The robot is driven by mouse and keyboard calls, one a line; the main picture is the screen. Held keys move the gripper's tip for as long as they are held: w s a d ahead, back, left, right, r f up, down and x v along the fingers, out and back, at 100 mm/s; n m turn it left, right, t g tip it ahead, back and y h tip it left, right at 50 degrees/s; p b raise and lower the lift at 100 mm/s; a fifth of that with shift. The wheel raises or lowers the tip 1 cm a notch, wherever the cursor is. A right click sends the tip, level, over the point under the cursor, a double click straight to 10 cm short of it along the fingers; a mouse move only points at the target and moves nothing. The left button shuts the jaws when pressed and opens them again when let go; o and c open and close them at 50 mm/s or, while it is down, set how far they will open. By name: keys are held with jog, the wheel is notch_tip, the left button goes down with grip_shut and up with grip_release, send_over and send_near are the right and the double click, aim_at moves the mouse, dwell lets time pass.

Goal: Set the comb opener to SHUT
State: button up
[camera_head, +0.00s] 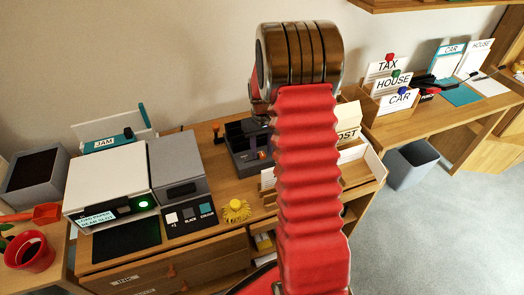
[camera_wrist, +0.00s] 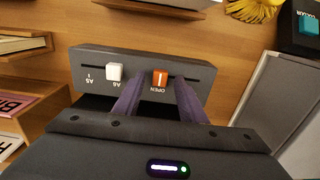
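The comb opener is a dark grey device (camera_head: 243,147) on the desk in the head view, partly hidden behind my red-sleeved arm. In the wrist view its front panel (camera_wrist: 95,58) appears upside down. An orange slider knob (camera_wrist: 160,78) sits in a slot, with the label OPEN beside it. A white knob (camera_wrist: 114,72) sits to its left in the picture, by paper-size labels. My gripper (camera_wrist: 159,88) is open, with its dark purple fingers on either side of the orange knob. I cannot tell whether they touch it.
A white and grey machine (camera_head: 108,185) stands left of the comb opener, with a yellow brush-like thing (camera_head: 236,210) in front. Sorting trays with labelled cards (camera_head: 395,80) stand to the right. A grey bin (camera_head: 413,165) is on the floor.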

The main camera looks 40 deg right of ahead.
jog(key=shift+f, duration=0.45)
jog(key=shift+c, duration=0.2)
grip_shut()
